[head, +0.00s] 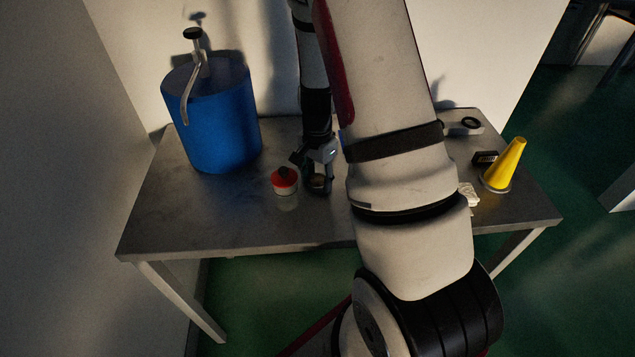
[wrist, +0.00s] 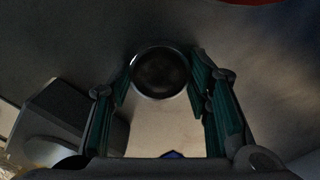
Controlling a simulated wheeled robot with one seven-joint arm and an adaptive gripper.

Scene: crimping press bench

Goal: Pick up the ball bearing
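The ball bearing (wrist: 160,72) shows in the wrist view as a round metal ring with a dark middle. It lies between the two fingertips of my gripper (wrist: 161,75) and fills nearly the whole gap. The green-padded fingers stand wide apart on its left and right. I cannot tell whether both pads press on it. In the head view my gripper (head: 318,186) points down low over the table, and the bearing shows only as a small brownish patch (head: 319,182) between the fingers.
A red-topped pot (head: 285,187) stands close left of my gripper on the metal table (head: 230,222). A blue drum with a pump (head: 212,120) stands back left. A yellow cone (head: 505,163), a small black box (head: 484,158) and a grey fixture (head: 462,124) are on the right.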

